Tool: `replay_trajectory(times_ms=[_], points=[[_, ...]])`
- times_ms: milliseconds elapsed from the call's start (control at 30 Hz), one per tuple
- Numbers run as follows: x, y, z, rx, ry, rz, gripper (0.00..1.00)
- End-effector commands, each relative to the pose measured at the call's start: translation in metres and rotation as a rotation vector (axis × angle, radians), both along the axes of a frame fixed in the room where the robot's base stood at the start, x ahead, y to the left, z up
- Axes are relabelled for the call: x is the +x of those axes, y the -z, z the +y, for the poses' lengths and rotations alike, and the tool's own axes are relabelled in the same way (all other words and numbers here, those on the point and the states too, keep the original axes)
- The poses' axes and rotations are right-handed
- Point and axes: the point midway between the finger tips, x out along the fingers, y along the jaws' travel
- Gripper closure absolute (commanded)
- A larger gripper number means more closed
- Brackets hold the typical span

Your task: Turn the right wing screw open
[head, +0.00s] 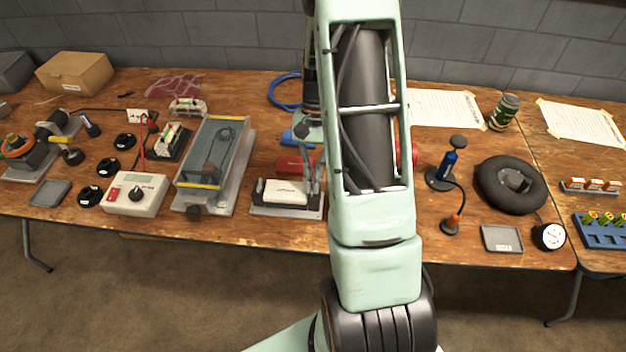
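I cannot pick out the right wing screw in the head view; it is too small or hidden behind my arm. A grey holder (262,210) near the front edge of the table carries a white block (284,193). My gripper (314,188) points down at the right end of this holder, close to it. My arm covers what lies just to the right. The fingers are small and partly hidden, so I cannot tell if they are open or shut, or whether they touch anything.
Left of the holder stands a clear-topped grey box (213,165), then a white meter box (136,194). Red cylinders (292,164) lie behind the holder. To the right are a blue pump (450,165), a black inner tube (511,184) and a grey tray (502,239).

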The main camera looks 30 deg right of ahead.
Motion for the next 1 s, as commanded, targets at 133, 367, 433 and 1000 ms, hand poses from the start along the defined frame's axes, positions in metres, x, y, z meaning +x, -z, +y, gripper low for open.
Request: replay_trajectory(times_ms=[133, 367, 433, 1000], points=[[0.0006, -0.0008, 0.0001, 0.0, -0.022, -0.001, 1.0], [0.0006, -0.0007, 0.0, 0.0, -0.029, -0.001, 1.0], [0.0006, -0.0007, 0.0, 0.0, -0.029, -0.001, 1.0], [0.0007, -0.0011, -0.0001, 0.0, -0.026, -0.001, 0.78]])
